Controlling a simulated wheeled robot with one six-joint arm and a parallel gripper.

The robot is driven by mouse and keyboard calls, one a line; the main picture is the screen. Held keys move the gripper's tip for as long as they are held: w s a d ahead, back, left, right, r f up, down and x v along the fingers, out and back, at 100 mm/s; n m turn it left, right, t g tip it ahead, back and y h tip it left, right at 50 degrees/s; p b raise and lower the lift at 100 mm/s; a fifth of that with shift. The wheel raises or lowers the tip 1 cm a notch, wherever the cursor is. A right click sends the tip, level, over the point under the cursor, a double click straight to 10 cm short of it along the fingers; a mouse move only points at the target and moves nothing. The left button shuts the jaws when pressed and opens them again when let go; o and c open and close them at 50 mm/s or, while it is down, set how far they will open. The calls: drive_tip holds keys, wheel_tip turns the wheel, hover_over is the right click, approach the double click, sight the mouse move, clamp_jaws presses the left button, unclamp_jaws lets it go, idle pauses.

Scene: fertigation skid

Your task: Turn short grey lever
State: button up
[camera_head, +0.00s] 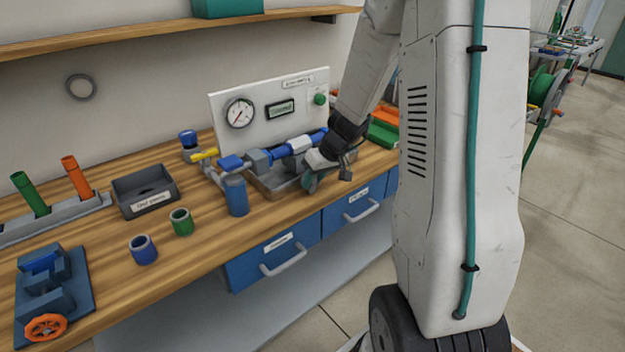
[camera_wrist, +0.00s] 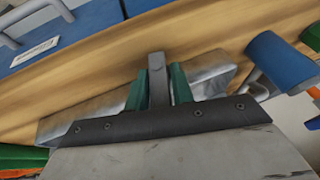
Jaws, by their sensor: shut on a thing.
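The short grey lever (camera_wrist: 157,72) stands between the two green fingertips of my gripper (camera_wrist: 158,90) in the wrist view. The fingers are shut on it, and its flat end sticks out past them. In the head view my gripper (camera_head: 312,180) is at the right front of the blue pipe line (camera_head: 282,152), over the metal tray (camera_head: 262,188). There the lever is hidden behind my gripper. The tray also shows in the wrist view (camera_wrist: 210,82), below and around the fingers.
A white panel (camera_head: 258,88) with a gauge (camera_head: 240,113) stands behind the pipe. A yellow handle (camera_head: 204,154) is at the pipe's left end. A blue cylinder (camera_head: 236,195) stands in front of it. Green and orange bins (camera_head: 383,133) are close on the right. Blue drawers (camera_head: 275,258) are below the front edge.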

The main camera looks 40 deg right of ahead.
drive_tip(key=y, duration=0.2)
drive_tip(key=m+y, duration=0.1)
drive_tip(key=y, duration=0.1)
drive_tip(key=d+y, duration=0.1)
drive_tip(key=y, duration=0.1)
drive_tip(key=shift+f, duration=0.3)
drive_tip(key=shift+d+f+m+t+y, duration=0.15)
drive_tip(key=shift+m+y, duration=0.2)
drive_tip(key=shift+y, duration=0.7)
drive_tip(key=shift+f+m+t+y, duration=0.15)
drive_tip(key=shift+m+y, duration=0.2)
drive_tip(key=shift+y, duration=0.7)
drive_tip(key=o, duration=0.9)
drive_tip(key=shift+c, duration=0.2)
drive_tip(key=shift+r, duration=0.1)
